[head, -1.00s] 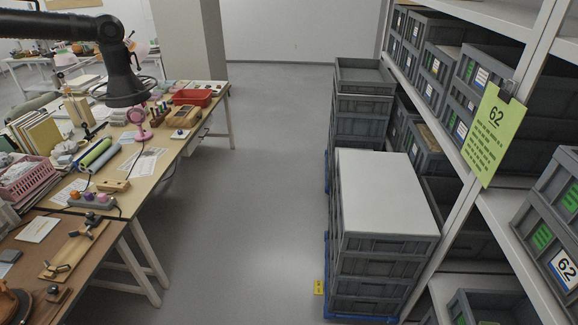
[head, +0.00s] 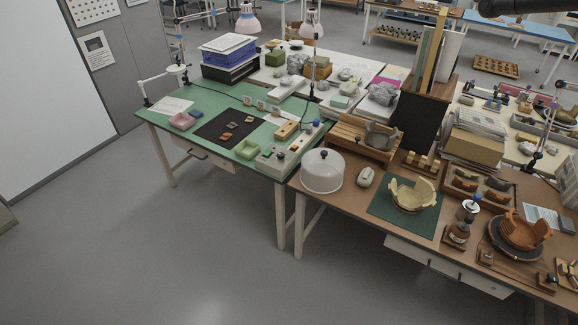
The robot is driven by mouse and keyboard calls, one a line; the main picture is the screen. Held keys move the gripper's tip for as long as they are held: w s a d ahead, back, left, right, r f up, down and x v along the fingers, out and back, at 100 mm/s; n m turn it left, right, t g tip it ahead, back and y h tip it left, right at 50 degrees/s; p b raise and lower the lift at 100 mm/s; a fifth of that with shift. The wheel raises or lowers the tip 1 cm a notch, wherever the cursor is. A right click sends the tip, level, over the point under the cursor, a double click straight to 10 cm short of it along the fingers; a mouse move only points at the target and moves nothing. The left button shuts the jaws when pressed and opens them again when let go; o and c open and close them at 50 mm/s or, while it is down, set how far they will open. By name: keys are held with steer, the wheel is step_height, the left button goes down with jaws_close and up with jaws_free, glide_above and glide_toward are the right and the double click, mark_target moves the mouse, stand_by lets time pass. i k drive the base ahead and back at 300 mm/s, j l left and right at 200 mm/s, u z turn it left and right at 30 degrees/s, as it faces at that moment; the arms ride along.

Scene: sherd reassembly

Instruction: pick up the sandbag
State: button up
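A small pale grey, rounded, pillow-like thing (head: 366,177) lies on the brown table, just right of the clear dome. It may be the sandbag, but it is too small to be sure. A green mat (head: 433,222) with a cream, broken-rimmed bowl (head: 411,195) lies to its right. My gripper is not in view. Only a dark piece of my arm shows at the top right corner, far from the pale thing.
The clear dome (head: 322,171) stands at the brown table's left end. A green-topped table (head: 167,124) adjoins it, carrying a black mat (head: 212,135). An orange broken pot (head: 522,232) stands at right. Grey floor (head: 150,260) is clear in front.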

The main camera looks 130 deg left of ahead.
mark_target(366, 176)
steer(key=u, duration=3.55)
steer(key=i+j+z, duration=0.15)
steer(key=i+j, duration=0.45)
steer(key=i+j+z, duration=0.15)
steer(key=i+j, duration=0.55)
steer(key=i+j+z, duration=0.15)
steer(key=i+j, duration=0.55)
steer(key=j, duration=0.1)
